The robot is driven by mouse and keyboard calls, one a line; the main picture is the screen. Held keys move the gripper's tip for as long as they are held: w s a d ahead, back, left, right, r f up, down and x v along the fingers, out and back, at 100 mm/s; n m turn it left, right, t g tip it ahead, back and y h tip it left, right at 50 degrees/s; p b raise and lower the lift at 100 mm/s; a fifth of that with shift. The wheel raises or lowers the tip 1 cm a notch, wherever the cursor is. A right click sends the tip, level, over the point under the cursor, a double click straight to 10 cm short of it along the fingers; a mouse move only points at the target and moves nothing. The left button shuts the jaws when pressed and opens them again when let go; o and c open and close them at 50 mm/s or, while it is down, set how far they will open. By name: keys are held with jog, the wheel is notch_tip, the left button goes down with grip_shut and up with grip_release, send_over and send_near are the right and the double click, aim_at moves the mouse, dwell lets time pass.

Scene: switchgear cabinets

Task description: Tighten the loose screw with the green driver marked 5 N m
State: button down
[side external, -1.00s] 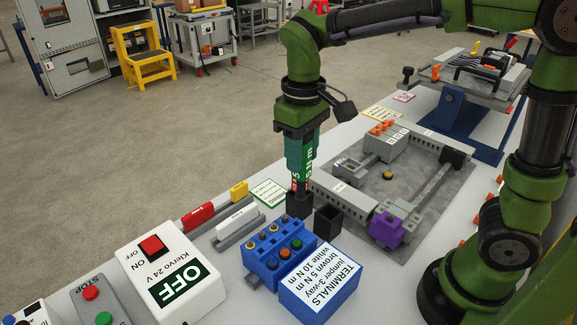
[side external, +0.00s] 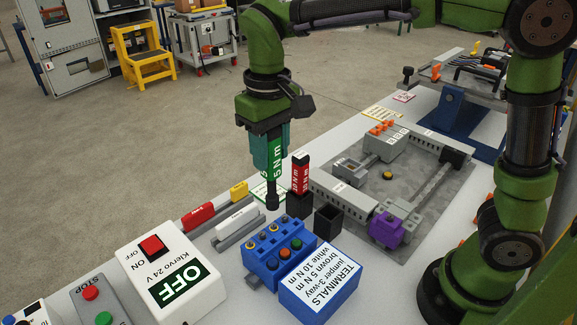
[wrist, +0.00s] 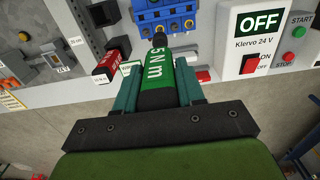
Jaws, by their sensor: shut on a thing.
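My gripper (side external: 266,146) is shut on the green driver (side external: 274,160) marked 5 N m, which hangs upright with its black tip down. In the wrist view the gripper (wrist: 157,90) grips the driver (wrist: 154,75) from both sides. In the side view the tip is just above and behind the blue terminal block (side external: 262,264), apparently clear of it. The block has several coloured screw heads on top. I cannot tell which screw is loose. In the wrist view the tip overlaps the lower part of the blue block (wrist: 172,18).
A red driver (side external: 301,174) stands in a black holder, beside an empty black holder (side external: 328,221). The blue TERMINALS box (side external: 318,283) and the white OFF box (side external: 170,278) flank the block. A grey panel with a purple part (side external: 386,229) lies to the right.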

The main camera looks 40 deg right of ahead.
aim_at(271, 176)
notch_tip(271, 176, down, 4)
jog(key=shift+f, duration=0.1)
jog(key=n, duration=0.3)
jog(key=m, duration=0.6)
jog(key=shift+n, duration=1.5)
jog(key=shift+f, duration=0.9)
dwell(0.5)
jog(key=shift+n, duration=0.6)
